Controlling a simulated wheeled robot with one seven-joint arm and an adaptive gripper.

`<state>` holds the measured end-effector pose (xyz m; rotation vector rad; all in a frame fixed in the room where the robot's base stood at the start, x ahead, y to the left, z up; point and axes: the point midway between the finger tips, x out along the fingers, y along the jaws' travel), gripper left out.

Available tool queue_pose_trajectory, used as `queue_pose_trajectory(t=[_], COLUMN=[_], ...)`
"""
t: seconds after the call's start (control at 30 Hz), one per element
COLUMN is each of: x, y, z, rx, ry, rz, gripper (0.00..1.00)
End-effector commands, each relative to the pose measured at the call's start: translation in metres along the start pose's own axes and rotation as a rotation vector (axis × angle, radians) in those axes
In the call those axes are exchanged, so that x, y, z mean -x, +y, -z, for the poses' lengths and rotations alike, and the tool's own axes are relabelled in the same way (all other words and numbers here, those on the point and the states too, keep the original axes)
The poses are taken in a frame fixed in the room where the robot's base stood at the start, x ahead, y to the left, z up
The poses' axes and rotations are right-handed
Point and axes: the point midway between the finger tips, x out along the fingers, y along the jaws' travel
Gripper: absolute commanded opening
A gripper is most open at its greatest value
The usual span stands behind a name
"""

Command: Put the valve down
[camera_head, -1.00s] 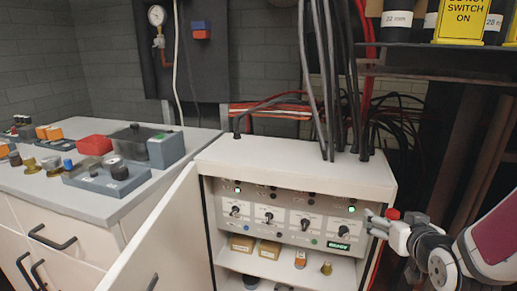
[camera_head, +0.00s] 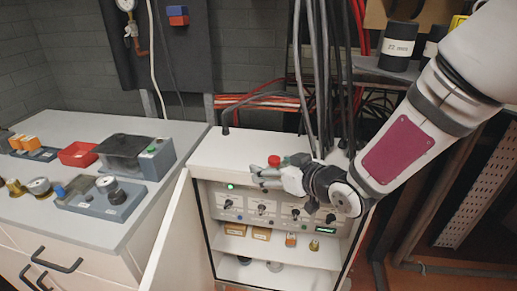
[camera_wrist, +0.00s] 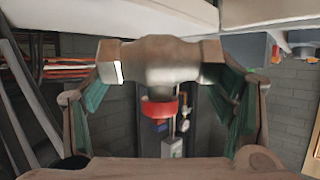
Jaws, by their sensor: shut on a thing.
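My gripper (camera_head: 266,176) is shut on the valve, in front of the white cabinet's upper edge. In the wrist view the valve (camera_wrist: 160,62) is a dull metal body spanning the gap between the fingers, with a red knob (camera_wrist: 158,108). In the head view only its red knob (camera_head: 274,161) stands out clearly, above the fingers. The valve is held in the air, and most of its body is hidden by my fingers in the head view.
The open cabinet (camera_head: 250,150) has a switch panel and shelves with small boxes and fittings. Its door (camera_head: 168,240) stands open at left. The grey bench (camera_head: 150,205) holds a red tray (camera_head: 77,154), a blue-grey fixture (camera_head: 120,207) and several fittings. Cables rise behind the cabinet.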

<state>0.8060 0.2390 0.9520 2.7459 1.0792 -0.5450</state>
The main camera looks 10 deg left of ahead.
Motion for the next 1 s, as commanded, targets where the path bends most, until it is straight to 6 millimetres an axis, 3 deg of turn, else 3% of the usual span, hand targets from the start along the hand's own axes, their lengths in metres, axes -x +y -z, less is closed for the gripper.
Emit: queue_pose_trajectory(t=[0.17, 0.6, 0.97, 1.0], x=[-0.023, -0.105, -0.129, -0.131], y=[0.015, 0.070, 0.087, 0.086], z=[0.008, 0.031, 0.039, 0.032], rx=[0.002, 0.002, 0.002, 0.001], ry=[0.003, 0.003, 0.004, 0.000], rz=[0.003, 0.003, 0.003, 0.005], gripper=[0.36, 0.36, 0.36, 0.36])
